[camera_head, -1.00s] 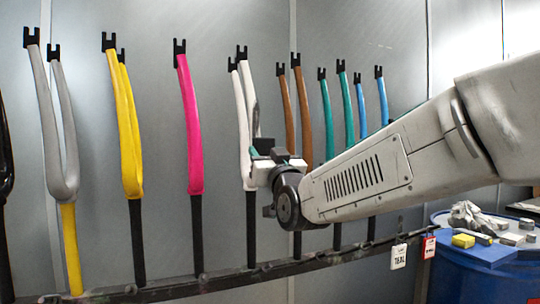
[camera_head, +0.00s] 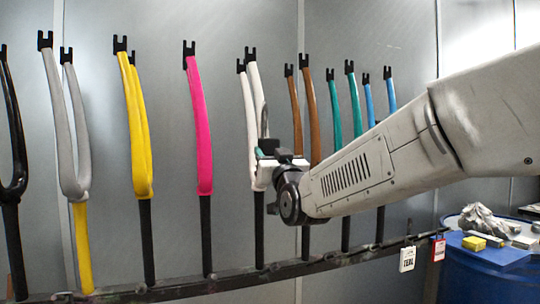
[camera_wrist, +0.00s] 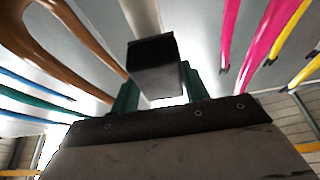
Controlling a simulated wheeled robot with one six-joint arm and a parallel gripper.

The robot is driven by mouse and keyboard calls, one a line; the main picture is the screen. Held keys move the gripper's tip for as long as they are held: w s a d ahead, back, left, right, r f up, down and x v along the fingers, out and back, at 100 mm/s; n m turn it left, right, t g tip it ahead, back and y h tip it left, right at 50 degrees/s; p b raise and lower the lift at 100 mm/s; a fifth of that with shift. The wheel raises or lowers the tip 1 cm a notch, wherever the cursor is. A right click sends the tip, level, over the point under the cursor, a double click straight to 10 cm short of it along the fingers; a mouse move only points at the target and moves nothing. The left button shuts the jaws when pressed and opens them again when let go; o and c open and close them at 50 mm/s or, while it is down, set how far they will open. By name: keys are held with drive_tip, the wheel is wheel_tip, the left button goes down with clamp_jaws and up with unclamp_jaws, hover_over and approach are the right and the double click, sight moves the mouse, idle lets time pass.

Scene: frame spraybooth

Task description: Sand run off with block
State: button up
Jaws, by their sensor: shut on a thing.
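A run on the paint is not visible to me.
The pink fork (camera_head: 199,125) hangs left of the white one, and the brown fork (camera_head: 312,115) close on its right. A dark rail (camera_head: 180,288) runs below, with tags (camera_head: 407,259). A blue drum (camera_head: 470,280) at right bears a yellow block (camera_head: 473,243) and rags (camera_head: 482,220).

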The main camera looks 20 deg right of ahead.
drive_tip(key=shift+w, duration=1.8)
drive_tip(key=shift+r, duration=0.1)
drive_tip(key=shift+r, duration=2.7)
wheel_tip(320, 180, up, 9)
hover_over(264, 129)
drive_tip(key=shift+s, duration=0.4)
drive_tip(key=shift+f, duration=0.1)
